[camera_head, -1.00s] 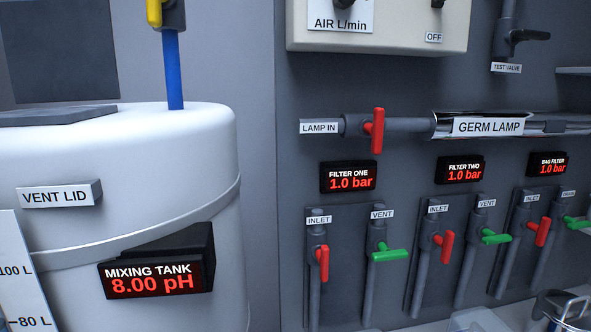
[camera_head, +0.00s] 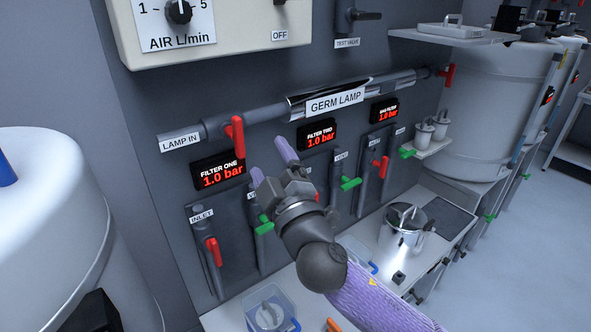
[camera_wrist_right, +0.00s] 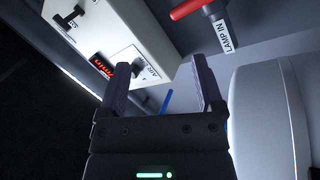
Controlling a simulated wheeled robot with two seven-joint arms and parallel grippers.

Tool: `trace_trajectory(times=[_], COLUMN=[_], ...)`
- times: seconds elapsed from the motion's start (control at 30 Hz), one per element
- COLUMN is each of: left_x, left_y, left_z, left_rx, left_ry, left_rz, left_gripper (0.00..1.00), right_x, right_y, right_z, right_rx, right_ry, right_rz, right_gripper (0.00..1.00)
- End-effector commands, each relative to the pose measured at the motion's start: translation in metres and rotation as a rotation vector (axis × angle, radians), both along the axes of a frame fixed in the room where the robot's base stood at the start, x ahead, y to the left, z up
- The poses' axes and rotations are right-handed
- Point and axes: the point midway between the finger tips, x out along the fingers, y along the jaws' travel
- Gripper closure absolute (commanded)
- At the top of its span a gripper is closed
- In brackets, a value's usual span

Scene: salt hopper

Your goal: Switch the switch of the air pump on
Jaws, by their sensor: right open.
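The beige pump box (camera_head: 215,25) is on the wall at the top of the head view, with an AIR L/min dial (camera_head: 178,11). An OFF label (camera_head: 280,35) is at its lower right. Only the bottom tip of a dark switch (camera_head: 280,2) shows above the label; its position cannot be told. The box (camera_wrist_right: 120,40) also shows at upper left in the right wrist view. My right gripper (camera_head: 270,162) is open and empty, below the box and in front of the filter panel, apart from the switch. My left gripper is not in view.
The germ lamp pipe (camera_head: 338,101) with a red valve handle (camera_head: 235,135) runs between gripper and box. Red and green filter valves are close to my right arm. A white tank (camera_head: 50,220) stands at left. A steel pot (camera_head: 403,230) stands on the bench at right.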

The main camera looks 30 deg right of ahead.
Motion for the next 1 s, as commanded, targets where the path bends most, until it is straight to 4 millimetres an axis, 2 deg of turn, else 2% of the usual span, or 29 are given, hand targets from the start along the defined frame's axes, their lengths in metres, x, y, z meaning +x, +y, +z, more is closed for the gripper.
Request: trace_trajectory(times=[0.03,0.07,0.1,0.17,0.2,0.23,0.27,0.3,0.4,0.5,0.57,0.83,1.0], left_x=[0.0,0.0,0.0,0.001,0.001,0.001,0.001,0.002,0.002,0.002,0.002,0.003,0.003], left_y=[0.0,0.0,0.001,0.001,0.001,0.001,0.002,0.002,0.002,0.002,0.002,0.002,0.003], left_z=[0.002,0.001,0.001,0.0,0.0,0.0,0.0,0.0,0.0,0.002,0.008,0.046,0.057], left_rx=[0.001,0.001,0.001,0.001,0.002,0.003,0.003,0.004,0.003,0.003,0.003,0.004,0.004], left_ry=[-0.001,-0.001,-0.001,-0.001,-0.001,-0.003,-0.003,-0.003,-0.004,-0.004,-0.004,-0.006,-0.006], left_rz=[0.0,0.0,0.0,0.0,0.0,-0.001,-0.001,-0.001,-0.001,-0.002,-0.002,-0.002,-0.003], left_gripper=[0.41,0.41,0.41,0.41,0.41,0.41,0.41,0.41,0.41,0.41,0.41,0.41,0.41], right_x=[0.006,0.005,0.005,0.01,0.017,0.022,0.026,0.027,0.018,0.014,0.021,0.084,0.107], right_y=[0.014,0.027,0.041,0.043,0.03,0.013,-0.007,-0.037,-0.099,-0.122,-0.124,-0.117,-0.115], right_z=[0.072,0.105,0.137,0.164,0.175,0.183,0.192,0.203,0.223,0.231,0.233,0.236,0.233], right_rx=[-0.294,-0.503,-0.799,-1.232,-1.487,-1.647,-1.778,-1.91,-2.058,-2.088,-2.089,-2.088,-2.089], right_ry=[-0.241,-0.361,-0.472,-0.513,-0.46,-0.389,-0.3,-0.168,0.111,0.226,0.239,0.234,0.233], right_rz=[0.061,0.096,0.124,0.118,0.084,0.045,0.0,-0.061,-0.179,-0.219,-0.221,-0.216,-0.218], right_gripper=[0.15,0.15,0.15,0.15,0.15,0.15,0.15,0.15,0.15,0.15,0.15,0.15,0.15])
